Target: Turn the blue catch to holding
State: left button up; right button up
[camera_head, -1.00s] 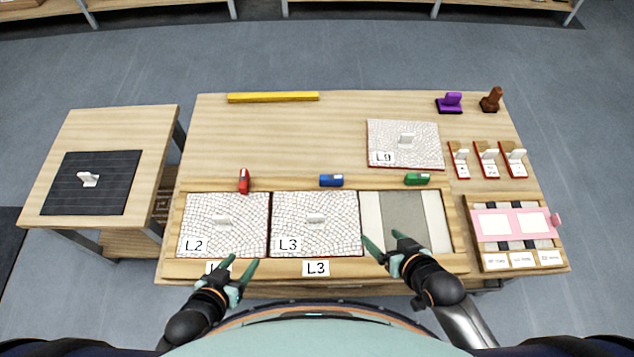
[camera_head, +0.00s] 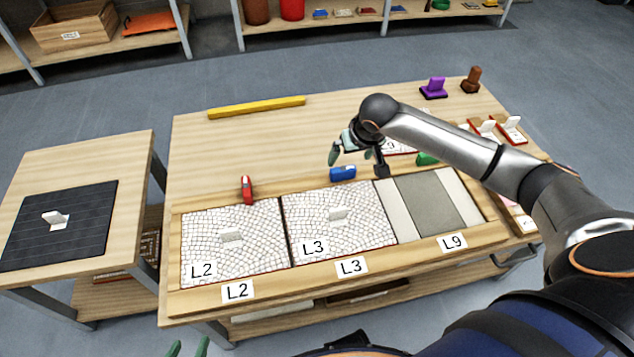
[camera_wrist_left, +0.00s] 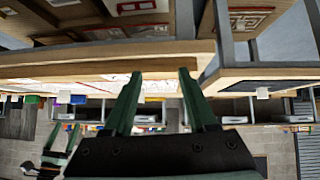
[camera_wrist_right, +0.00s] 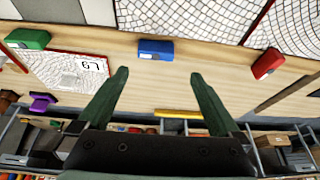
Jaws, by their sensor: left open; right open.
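The blue catch (camera_head: 342,173) lies on the frame's back rail, behind the L3 panel (camera_head: 362,243). In the right wrist view the blue catch (camera_wrist_right: 156,50) is ahead of the open fingers and apart from them. My right gripper (camera_head: 355,158) is open and empty, above and around the catch in the head view; its exact height is hard to tell. It also shows in the right wrist view (camera_wrist_right: 157,92). My left gripper (camera_head: 188,348) is open and empty at the bottom edge of the head view, and its fingers show in the left wrist view (camera_wrist_left: 157,92).
The red catch (camera_head: 247,190) is to the left and the green catch (camera_head: 427,159) to the right on the rail. The L2 panel (camera_head: 200,225) fills the left bay; the L9 bay (camera_head: 430,200) holds no panel. A yellow bar (camera_head: 257,107) lies at the back.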

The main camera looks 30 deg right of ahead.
aim_at(343, 169)
jog(key=b+x, duration=0.1)
jog(key=x, duration=0.1)
jog(key=b+x, duration=0.1)
jog(key=x, duration=0.3)
jog(key=shift+w+d+f+b, duration=0.25)
jog(key=shift+w+d+b, duration=0.15)
jog(key=b+x, duration=0.2)
jog(key=x, duration=0.3)
pick_arm(q)
jog(key=w+r+m+t+h, duration=0.1)
jog(key=r+t, duration=0.3)
jog(key=r, duration=0.4)
jog(key=w+r+m+t+h, duration=0.2)
jog(key=w+r+t, duration=0.1)
jog(key=r, duration=0.6)
jog(key=w+r+m+t+h, duration=0.1)
jog(key=w+r+t, duration=0.2)
jog(key=r, duration=0.5)
jog(key=shift+r+t, duration=0.2)
jog(key=shift+t, duration=0.6)
pick_arm(e)
jog(key=shift+d+f, duration=0.1)
jog(key=shift+f, duration=0.05)
pick_arm(q)
jog(key=shift+a, duration=0.1)
pick_arm(e)
jog(key=c, duration=1.1)
